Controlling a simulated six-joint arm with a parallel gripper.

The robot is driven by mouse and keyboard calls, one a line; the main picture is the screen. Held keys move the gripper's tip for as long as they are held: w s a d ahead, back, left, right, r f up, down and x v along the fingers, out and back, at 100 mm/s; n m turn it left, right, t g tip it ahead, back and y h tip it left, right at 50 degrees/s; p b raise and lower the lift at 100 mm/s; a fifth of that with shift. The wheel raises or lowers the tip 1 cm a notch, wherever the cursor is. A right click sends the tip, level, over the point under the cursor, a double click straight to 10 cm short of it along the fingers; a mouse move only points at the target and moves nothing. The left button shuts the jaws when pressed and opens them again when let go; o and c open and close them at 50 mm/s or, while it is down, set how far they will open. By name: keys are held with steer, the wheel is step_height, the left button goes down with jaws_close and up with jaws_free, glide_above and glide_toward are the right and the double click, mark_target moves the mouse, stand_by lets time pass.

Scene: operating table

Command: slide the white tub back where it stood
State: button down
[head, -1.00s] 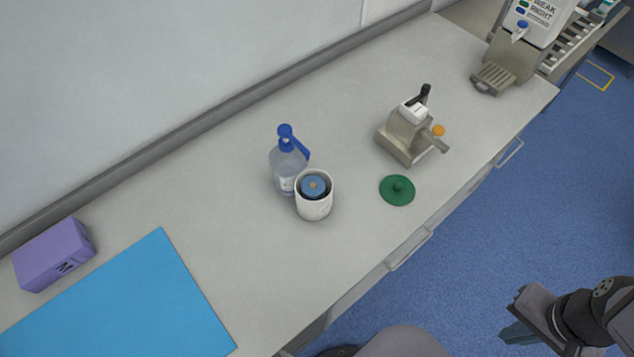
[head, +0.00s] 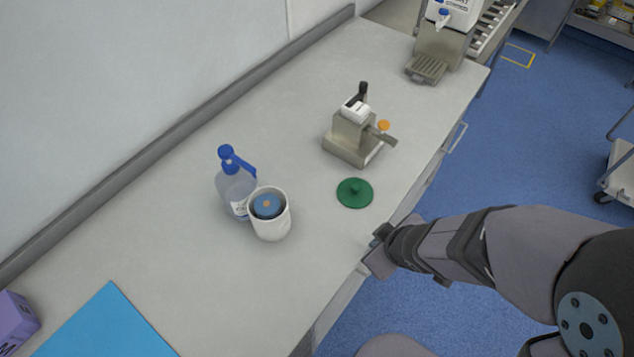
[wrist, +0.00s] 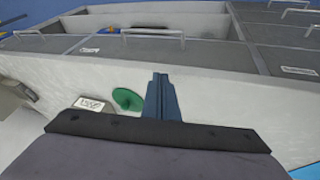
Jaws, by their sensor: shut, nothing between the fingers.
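The white tub (head: 271,222) stands upright on the counter in the head view, with a round blue-topped object (head: 267,206) inside it. A clear bottle with a blue pump top (head: 236,190) stands close behind it to the left; I cannot tell whether they touch. A green lid with a knob (head: 355,193) lies flat to the right of the tub. My gripper (head: 376,258) is at the counter's front edge, right of the tub and apart from it. In the wrist view its fingers (wrist: 162,95) are together and empty, beside the green lid (wrist: 127,99). I cannot make out the tub there.
A metal device with an orange knob (head: 356,136) stands behind the lid, and a dispenser (head: 445,40) farther back. A blue mat (head: 108,325) and purple box (head: 14,318) lie at front left. Drawer handles line the counter front. The counter before the tub is clear.

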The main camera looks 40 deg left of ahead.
steer(key=a+r+y, duration=0.1)
steer(key=a, duration=0.1)
steer(key=s+a+r+n+y, duration=0.1)
steer(key=a, duration=0.2)
steer(key=s+a+r+g+y, duration=0.1)
steer(key=a, duration=0.1)
steer(key=shift+s+a+r+n+y, duration=0.1)
steer(key=shift+a+r+n+y, duration=0.05)
steer(key=shift+r+n+y, duration=0.2)
steer(key=s+a+r+g+y, duration=0.2)
steer(key=s+a+r+y, duration=0.2)
steer(key=s+a+r, duration=0.1)
steer(key=shift+h, duration=0.25)
steer(key=a, duration=0.4)
steer(key=a+p, duration=0.1)
steer(key=a, duration=0.3)
steer(key=a+p, duration=0.1)
steer(key=a, duration=0.3)
steer(key=shift+w, duration=0.25)
steer(key=shift+a+f+p, duration=0.1)
steer(key=shift+a+p, duration=0.15)
steer(key=shift+p, duration=0.1)
steer(key=shift+d+f, duration=0.1)
steer(key=shift+f, duration=0.6)
steer(key=shift+d, duration=0.1)
